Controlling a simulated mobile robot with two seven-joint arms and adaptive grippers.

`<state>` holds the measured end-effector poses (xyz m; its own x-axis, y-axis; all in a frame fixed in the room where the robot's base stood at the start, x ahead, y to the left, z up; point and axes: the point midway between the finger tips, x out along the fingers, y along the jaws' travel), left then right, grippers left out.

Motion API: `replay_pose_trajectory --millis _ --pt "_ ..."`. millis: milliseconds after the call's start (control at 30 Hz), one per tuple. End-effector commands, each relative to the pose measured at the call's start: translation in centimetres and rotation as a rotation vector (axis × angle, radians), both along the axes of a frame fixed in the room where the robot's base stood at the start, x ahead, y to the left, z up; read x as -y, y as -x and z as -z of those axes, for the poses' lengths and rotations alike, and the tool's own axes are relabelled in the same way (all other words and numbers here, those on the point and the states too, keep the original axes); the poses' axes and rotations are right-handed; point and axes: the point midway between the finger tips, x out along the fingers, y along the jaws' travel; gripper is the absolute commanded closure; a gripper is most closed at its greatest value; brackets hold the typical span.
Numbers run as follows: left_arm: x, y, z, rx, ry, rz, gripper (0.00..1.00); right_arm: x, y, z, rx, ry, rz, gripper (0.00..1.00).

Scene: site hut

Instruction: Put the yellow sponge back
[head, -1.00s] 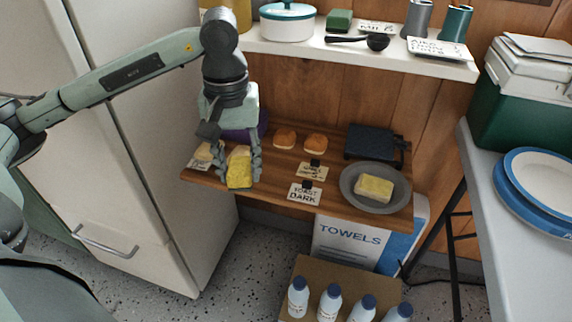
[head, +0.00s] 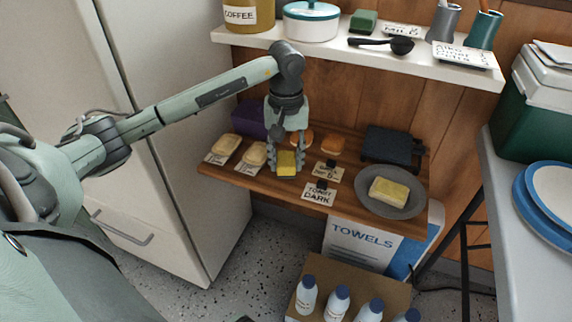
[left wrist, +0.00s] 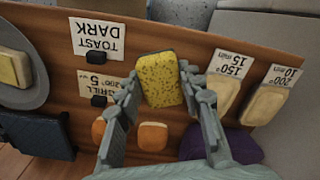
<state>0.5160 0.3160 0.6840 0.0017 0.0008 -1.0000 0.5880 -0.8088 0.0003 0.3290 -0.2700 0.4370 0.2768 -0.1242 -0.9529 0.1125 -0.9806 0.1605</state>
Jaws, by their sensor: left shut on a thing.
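My left gripper (head: 287,158) is shut on the yellow sponge (head: 287,168) above the wooden shelf. In the left wrist view the speckled yellow sponge (left wrist: 159,80) sits between the two fingertips (left wrist: 160,84). In the head view it shows over the shelf between the bread-like pieces and the "TOAST DARK" card; I cannot tell how high it is above the wood. A second pale yellow block (head: 389,191) lies on a grey plate (head: 362,206) at the shelf's right end. My right gripper is not in view.
The wooden shelf (head: 245,183) carries two pale bread-like pieces (head: 255,154) on cards, orange buns (head: 333,145), a dark press (head: 390,145) and a purple box (head: 250,120). A white shelf (head: 460,68) hangs above. The fridge (head: 180,190) stands left. Bottles (head: 337,301) stand below.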

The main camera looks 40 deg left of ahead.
Motion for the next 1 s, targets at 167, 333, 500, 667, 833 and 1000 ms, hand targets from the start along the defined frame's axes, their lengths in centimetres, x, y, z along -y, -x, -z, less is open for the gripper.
replay_pose_trajectory --millis 167,333,500,667,833,1000 --pt "0.0 0.1 2.3 -0.001 0.001 0.0 0.86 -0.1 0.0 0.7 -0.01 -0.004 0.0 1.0" --pt "0.0 0.0 2.3 0.001 -0.001 0.0 0.86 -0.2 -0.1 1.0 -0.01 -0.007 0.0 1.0" --pt "0.0 0.0 2.5 0.001 -0.001 0.0 0.86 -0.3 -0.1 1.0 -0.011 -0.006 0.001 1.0" --pt "0.0 0.0 2.5 0.0 0.0 0.0 0.5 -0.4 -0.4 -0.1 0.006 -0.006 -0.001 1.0" --pt "0.0 0.0 2.5 0.0 0.0 0.0 0.42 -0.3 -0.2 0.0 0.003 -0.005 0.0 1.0" --pt "0.0 0.0 2.4 0.0 0.0 0.0 0.42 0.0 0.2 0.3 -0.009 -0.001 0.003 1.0"
